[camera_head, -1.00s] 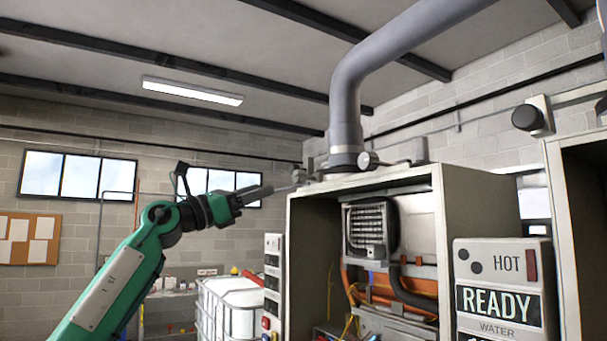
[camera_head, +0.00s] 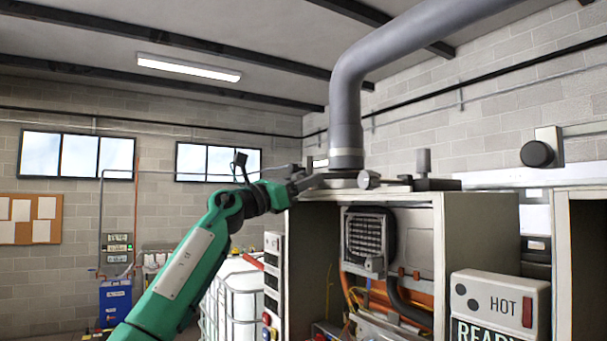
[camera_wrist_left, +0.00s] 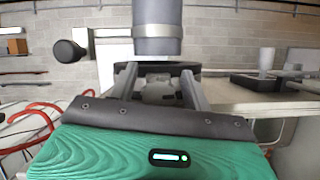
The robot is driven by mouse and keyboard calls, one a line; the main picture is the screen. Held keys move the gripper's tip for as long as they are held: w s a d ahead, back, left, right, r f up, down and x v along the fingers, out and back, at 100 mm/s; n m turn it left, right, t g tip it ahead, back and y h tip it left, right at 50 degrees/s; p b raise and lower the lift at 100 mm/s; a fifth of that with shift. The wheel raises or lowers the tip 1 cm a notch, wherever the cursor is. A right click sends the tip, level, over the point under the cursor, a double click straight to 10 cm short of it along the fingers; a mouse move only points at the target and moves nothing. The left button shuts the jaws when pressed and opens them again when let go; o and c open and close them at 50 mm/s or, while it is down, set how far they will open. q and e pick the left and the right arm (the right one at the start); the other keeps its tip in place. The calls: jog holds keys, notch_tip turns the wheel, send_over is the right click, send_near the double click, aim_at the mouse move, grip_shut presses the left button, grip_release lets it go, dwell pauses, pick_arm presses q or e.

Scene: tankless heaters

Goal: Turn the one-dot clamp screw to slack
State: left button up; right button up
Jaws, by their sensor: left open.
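A grey flue pipe (camera_head: 346,110) comes down to a dark collar (camera_head: 340,178) on top of the open heater cabinet. A short round grey knob (camera_head: 369,179) sticks out at the collar's front right. I cannot make out any dots, so I cannot tell whether this is the one-dot clamp screw. My left gripper (camera_head: 305,181) is at the left side of the collar, at about its height. In the left wrist view, its two fingers (camera_wrist_left: 159,77) are apart, pointing at the pipe base (camera_wrist_left: 157,45) and dark collar between them. My right gripper is not in view.
The heater cabinet (camera_head: 468,225) has its front open, showing a coil and hoses. A dark block with an upright grey post (camera_head: 424,162) stands on its top, right of the collar. A READY sign box (camera_head: 497,305) is at the right. A white tank (camera_head: 238,295) stands lower left.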

pick_arm(q)
jog(key=shift+c, duration=0.2)
jog(key=c, duration=0.9)
jog(key=n+t+y+b, duration=0.1)
jog(key=n+b, duration=0.2)
jog(key=n+t+y+b, duration=0.1)
jog(key=n+b, duration=0.2)
jog(key=n+t+y+b, duration=0.1)
jog(key=n+b, duration=0.2)
jog(key=n, duration=0.1)
jog(key=shift+w+a+t+y, duration=0.15)
jog(key=shift+a+t+y, duration=0.05)
jog(key=shift+t+y, duration=0.2)
jog(key=o, duration=0.9)
jog(key=shift+o, duration=0.2)
